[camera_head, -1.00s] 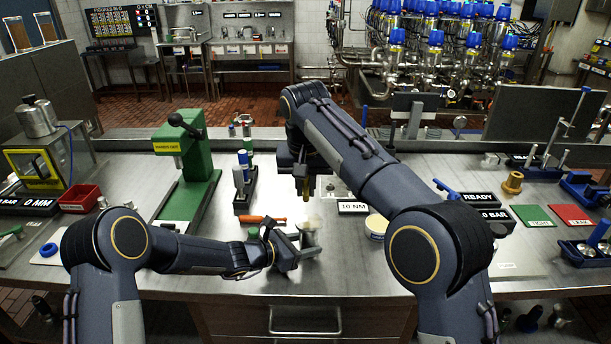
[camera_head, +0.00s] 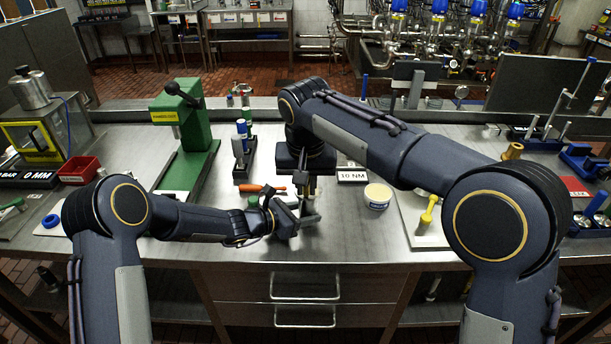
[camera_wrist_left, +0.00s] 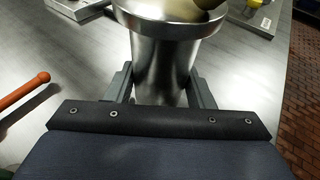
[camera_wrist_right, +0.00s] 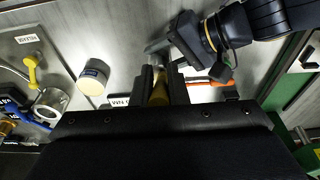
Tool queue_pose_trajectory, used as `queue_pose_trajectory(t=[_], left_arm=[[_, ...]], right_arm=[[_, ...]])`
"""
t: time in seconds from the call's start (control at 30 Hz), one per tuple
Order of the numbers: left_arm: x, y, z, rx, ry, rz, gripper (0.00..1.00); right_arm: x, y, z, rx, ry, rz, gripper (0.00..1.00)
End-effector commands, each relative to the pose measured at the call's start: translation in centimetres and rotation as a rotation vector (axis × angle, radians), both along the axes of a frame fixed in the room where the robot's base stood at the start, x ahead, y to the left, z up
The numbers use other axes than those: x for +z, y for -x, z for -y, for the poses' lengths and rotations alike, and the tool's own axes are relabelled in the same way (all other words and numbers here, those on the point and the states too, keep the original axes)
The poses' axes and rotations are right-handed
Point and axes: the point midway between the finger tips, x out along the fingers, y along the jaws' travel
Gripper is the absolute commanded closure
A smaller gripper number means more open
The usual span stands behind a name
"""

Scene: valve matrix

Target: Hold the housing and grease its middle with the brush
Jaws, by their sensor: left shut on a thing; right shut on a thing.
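The housing (camera_wrist_left: 165,65) is a shiny metal cylinder with a wide rim, upright in the left wrist view. My left gripper (camera_wrist_left: 163,90) is shut on its side. In the head view the housing (camera_head: 309,219) is partly hidden by the left gripper (camera_head: 294,213). My right gripper (camera_wrist_right: 160,82) is shut on the brush (camera_wrist_right: 159,94), whose yellowish handle shows between the fingers. In the head view the right gripper (camera_head: 305,183) is just above the housing. A brownish brush end (camera_wrist_left: 208,4) shows over the housing's rim; whether it touches inside is hidden.
A cream-topped tin (camera_head: 378,195) stands to the right of the housing, beside the 10 NM sign (camera_head: 352,175). An orange-handled tool (camera_head: 262,189) lies behind the left gripper. The green press (camera_head: 190,150) stands at left. The front bench is clear.

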Motion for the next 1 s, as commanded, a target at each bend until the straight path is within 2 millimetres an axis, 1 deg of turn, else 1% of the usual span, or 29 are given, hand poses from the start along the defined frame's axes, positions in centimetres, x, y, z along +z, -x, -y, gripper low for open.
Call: queue_pose_trajectory(t=[0.03, 0.73, 0.8, 0.9, 1.0], left_arm=[[0.0, 0.0, 0.0, 0.0, 0.0, -0.001, 0.65], [0.0, 0.0, 0.0, 0.0, 0.0, 0.0, 0.65], [0.0, 0.0, 0.0, 0.0, 0.0, 0.0, 0.65], [0.0, 0.0, 0.0, 0.0, 0.001, -0.001, 0.65], [0.0, 0.0, 0.0, 0.001, 0.0, -0.001, 0.65]], right_arm=[[-0.1, 0.0, 0.0, -0.001, 0.001, -0.004, 1.0], [-0.1, -6.6, -0.4, -0.002, 0.001, -0.002, 1.0], [-0.2, -6.5, 0.5, -0.002, 0.002, -0.003, 1.0], [-0.4, -6.4, 1.3, 0.0, 0.001, -0.002, 1.0], [-0.5, -5.3, 1.2, 0.002, 0.002, -0.002, 1.0]])
